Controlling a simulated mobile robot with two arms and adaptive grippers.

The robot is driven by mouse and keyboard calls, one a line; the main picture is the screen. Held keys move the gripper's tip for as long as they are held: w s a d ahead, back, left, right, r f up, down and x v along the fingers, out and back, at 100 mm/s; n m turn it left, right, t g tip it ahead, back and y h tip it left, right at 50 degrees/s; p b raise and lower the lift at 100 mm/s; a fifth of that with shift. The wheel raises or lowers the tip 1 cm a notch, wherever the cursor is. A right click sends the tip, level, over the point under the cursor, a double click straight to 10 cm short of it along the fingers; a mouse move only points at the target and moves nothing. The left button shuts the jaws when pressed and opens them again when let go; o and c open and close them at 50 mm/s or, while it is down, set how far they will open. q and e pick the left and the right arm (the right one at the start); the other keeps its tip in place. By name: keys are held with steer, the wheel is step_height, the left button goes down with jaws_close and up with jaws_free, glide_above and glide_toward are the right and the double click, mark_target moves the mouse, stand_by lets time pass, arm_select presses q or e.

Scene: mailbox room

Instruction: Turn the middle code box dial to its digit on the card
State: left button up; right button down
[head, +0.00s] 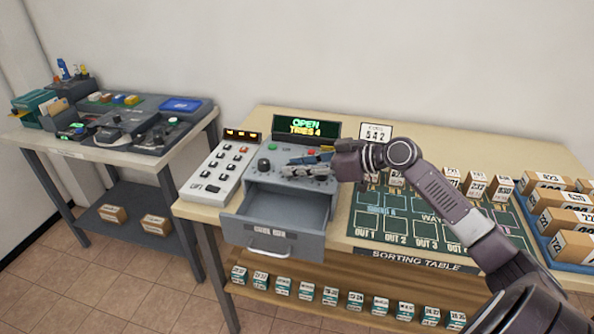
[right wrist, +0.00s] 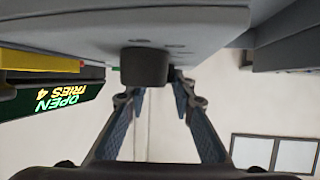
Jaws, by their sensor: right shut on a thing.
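The grey code box stands on the table with its drawer (head: 275,222) pulled out; its display (head: 306,126) reads OPEN, TRIES 4. The left dial (head: 264,164) is a round black knob in plain sight. My right gripper (head: 292,169) reaches in from the right, low over the box top, and hides the other dials in the head view. In the right wrist view, a near dark dial (right wrist: 145,66) stands in front, and the fingertips (right wrist: 158,95) close around a mostly hidden knob behind it, apparently the middle dial. The card (head: 376,132) seems to read 542. My left gripper is not in view.
A white keypad unit (head: 220,172) stands left of the box. The sorting table mat (head: 425,215) lies to the right, with cartons behind it and a blue tray (head: 545,245) of boxes at far right. The open drawer juts out in front.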

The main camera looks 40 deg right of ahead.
steer(key=c, duration=1.6)
jaws_free()
steer(key=v, duration=1.2)
